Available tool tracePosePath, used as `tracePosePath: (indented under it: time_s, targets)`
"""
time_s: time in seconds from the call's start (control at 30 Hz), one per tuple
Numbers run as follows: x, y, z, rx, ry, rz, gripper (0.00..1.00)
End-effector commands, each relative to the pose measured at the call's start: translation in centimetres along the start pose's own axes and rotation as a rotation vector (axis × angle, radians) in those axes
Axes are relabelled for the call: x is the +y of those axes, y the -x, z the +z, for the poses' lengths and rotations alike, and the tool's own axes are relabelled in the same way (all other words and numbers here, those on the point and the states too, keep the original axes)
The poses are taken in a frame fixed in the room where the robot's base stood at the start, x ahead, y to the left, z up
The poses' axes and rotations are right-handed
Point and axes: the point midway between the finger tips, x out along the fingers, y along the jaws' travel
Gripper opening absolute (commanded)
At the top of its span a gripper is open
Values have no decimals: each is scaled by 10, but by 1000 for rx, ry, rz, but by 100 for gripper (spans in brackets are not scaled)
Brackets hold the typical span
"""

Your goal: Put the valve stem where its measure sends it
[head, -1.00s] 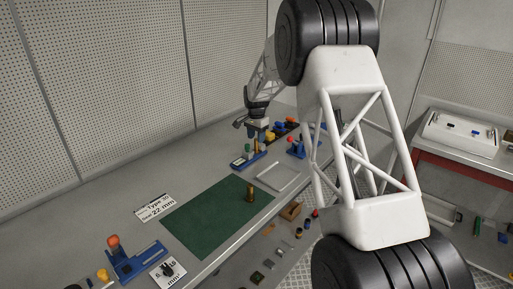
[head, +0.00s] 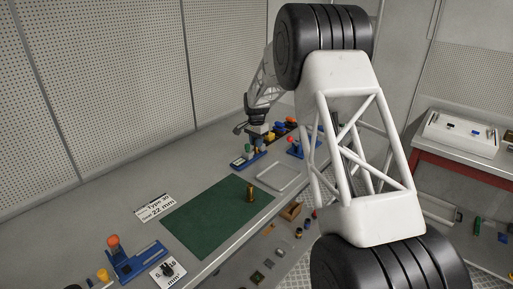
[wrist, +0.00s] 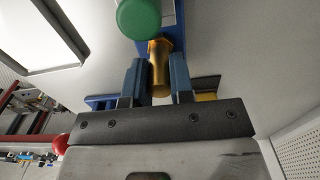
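A brass stem-like piece with a wide flange (wrist: 160,66) is between the two blue-grey fingers of my gripper (wrist: 157,78) in the wrist view. The fingers are close together and appear to press on its sides. In the head view my gripper (head: 257,129) is over the far part of the bench, just behind a blue fixture with a green knob (head: 248,150). The green knob also shows in the wrist view (wrist: 138,17), just past the brass piece. Another brass piece (head: 250,194) stands upright on the green mat (head: 205,222).
A card reading "Type 30" and "22 mm" (head: 155,208) lies at the mat's left. A blue fixture with an orange knob (head: 122,258) is at front left. A shallow light tray (head: 279,176) lies right of the green-knobbed fixture; another red-knobbed fixture (head: 294,145) stands behind it.

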Motion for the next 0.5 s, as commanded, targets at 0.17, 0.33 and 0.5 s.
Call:
tracePosePath:
  time_s: [0.17,0.33,0.5]
  targets:
    - [0,0,0,0,0,0,1]
    - [0,0,0,0,0,0,1]
    - [0,0,0,0,0,0,1]
